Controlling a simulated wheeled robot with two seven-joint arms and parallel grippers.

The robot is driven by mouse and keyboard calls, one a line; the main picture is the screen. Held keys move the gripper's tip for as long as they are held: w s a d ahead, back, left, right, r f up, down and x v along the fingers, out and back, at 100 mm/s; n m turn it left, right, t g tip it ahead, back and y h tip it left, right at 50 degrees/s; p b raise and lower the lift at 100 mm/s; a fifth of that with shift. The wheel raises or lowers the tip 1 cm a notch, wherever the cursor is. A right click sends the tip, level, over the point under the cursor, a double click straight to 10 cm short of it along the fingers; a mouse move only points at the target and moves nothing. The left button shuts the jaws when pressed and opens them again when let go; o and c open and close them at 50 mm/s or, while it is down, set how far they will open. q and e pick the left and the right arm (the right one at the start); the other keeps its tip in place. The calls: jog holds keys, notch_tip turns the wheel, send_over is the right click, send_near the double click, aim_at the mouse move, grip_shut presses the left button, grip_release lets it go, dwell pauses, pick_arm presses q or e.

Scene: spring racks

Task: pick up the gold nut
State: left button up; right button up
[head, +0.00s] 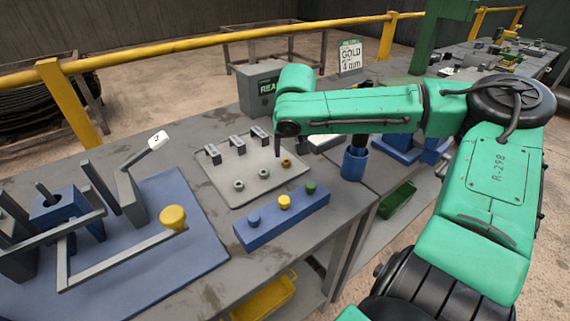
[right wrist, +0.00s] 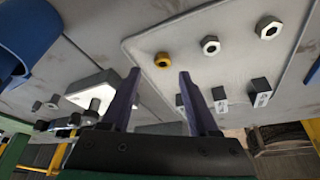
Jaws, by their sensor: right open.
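The gold nut (head: 286,163) lies on the light grey plate (head: 250,198), at the right end of a row with two grey nuts (head: 238,185). In the right wrist view the gold nut (right wrist: 163,60) shows just beyond the fingertips, between their lines, with nothing around it. My right gripper (head: 278,148) points down over the plate close to the gold nut. In the right wrist view the right gripper (right wrist: 159,74) has its two dark fingers apart and nothing between them. My left gripper is not in view.
Three small dark posts (head: 237,144) stand along the plate's back edge. A blue block with coloured knobs (head: 283,218) lies in front. A blue cup (head: 354,164) is to the right. A lever fixture with a yellow knob (head: 173,217) stands left. A sign reading GOLD (head: 350,57) is behind.

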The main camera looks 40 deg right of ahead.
aim_at(287, 163)
jog(key=x, duration=0.4)
jog(key=shift+w+f, duration=0.3)
jog(key=shift+f, duration=0.05)
jog(key=shift+w+f, duration=0.15)
grip_shut()
